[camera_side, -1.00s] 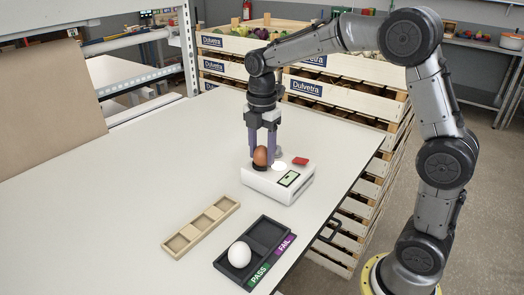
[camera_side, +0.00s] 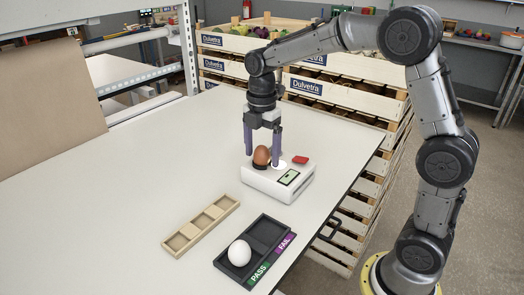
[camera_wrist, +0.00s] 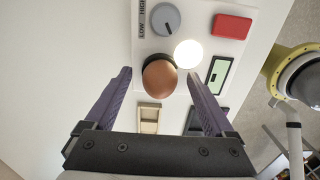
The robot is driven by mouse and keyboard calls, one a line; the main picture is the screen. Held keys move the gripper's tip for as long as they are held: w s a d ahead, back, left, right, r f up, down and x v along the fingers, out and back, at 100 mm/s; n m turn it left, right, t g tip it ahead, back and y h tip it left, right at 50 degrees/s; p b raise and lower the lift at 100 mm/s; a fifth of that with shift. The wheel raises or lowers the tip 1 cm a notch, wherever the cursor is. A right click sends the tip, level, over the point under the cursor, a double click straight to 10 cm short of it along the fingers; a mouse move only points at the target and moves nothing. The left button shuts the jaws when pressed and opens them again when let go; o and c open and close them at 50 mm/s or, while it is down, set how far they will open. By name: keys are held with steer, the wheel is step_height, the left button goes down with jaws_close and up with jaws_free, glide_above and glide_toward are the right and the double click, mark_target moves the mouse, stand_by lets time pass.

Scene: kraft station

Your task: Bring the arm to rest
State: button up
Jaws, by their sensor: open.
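My gripper (camera_side: 262,156) is open, with its two purple fingers apart on either side of a brown egg (camera_side: 261,155). The egg rests on a white device (camera_side: 279,181) with a lit white spot, a small screen and a red button. In the wrist view the egg (camera_wrist: 160,77) lies between and just beyond the fingertips of my gripper (camera_wrist: 160,72), with clear gaps on both sides. The wrist view also shows the device's grey LOW-HIGH dial (camera_wrist: 165,19).
A black tray (camera_side: 268,231) marked PASS and FAIL holds a white egg (camera_side: 239,253) in its PASS side; the FAIL side is empty. An empty beige tray (camera_side: 200,222) lies to its left. Dulvetra crates (camera_side: 350,97) stand beyond the table edge.

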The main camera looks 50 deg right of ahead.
steer(key=shift+r, duration=4.05)
steer(key=shift+r, duration=0.1)
steer(key=s+a+r+m+t, duration=0.1)
steer(key=s+r+m+t, duration=0.15)
steer(key=s, duration=0.45)
steer(key=s+a+r+m+t, duration=0.1)
steer(key=s+r, duration=0.2)
steer(key=s, duration=0.4)
steer(key=s+a+f+m+t, duration=0.1)
steer(key=s+f+m+t, duration=0.1)
steer(key=s+f+m, duration=0.7)
steer(key=shift+s+f+m, duration=0.15)
steer(key=shift+s+m, duration=0.05)
steer(key=shift+m, duration=2.55)
